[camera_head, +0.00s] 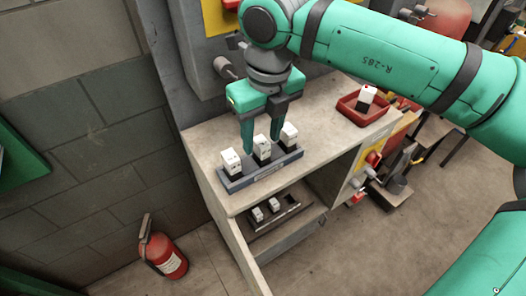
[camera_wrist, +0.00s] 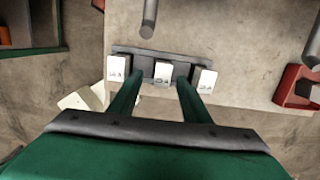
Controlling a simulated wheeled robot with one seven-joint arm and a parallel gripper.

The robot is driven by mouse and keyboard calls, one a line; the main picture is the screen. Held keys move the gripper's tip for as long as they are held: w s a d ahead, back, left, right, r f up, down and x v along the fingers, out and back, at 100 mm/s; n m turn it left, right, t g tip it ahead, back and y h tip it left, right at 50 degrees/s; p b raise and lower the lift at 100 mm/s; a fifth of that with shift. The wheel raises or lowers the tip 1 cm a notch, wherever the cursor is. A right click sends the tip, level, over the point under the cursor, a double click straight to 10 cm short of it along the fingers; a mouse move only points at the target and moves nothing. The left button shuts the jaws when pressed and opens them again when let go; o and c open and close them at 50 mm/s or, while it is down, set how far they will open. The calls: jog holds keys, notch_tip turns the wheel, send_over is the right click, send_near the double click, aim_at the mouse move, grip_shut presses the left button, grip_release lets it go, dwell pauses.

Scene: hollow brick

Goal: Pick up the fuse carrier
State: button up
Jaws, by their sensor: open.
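Three white-topped blocks with dark bases, which look like fuse carriers, stand in a row in a grey rack (camera_head: 262,172) on the bench: a left one (camera_head: 231,161), a middle one (camera_head: 262,147) and a right one (camera_head: 289,133). My gripper (camera_head: 261,150) is open and points down over the rack, its fingers to either side of the middle block. In the wrist view the middle block (camera_wrist: 163,70) shows between the fingertips (camera_wrist: 159,82), with the left block (camera_wrist: 116,68) and right block (camera_wrist: 204,80) outside them. I cannot tell whether the fingers touch any block.
A red tray (camera_head: 349,111) with another white-topped block (camera_head: 366,95) sits at the bench's back right. Smaller white-topped blocks (camera_head: 274,204) lie in a dark holder on the lower shelf. A fire extinguisher (camera_head: 162,252) stands on the floor at left. The bench between rack and tray is clear.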

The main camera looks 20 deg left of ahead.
aim_at(263, 142)
jog(key=f, duration=0.3)
jog(key=w+f, duration=0.1)
jog(key=shift+a+f, duration=0.2)
jog(key=shift+f, duration=0.2)
jog(key=shift+c, duration=0.4)
jog(key=shift+w, duration=0.1)
jog(key=c, duration=1)
jog(key=shift+d, duration=0.2)
grip_shut()
jog(key=shift+a, duration=0.15)
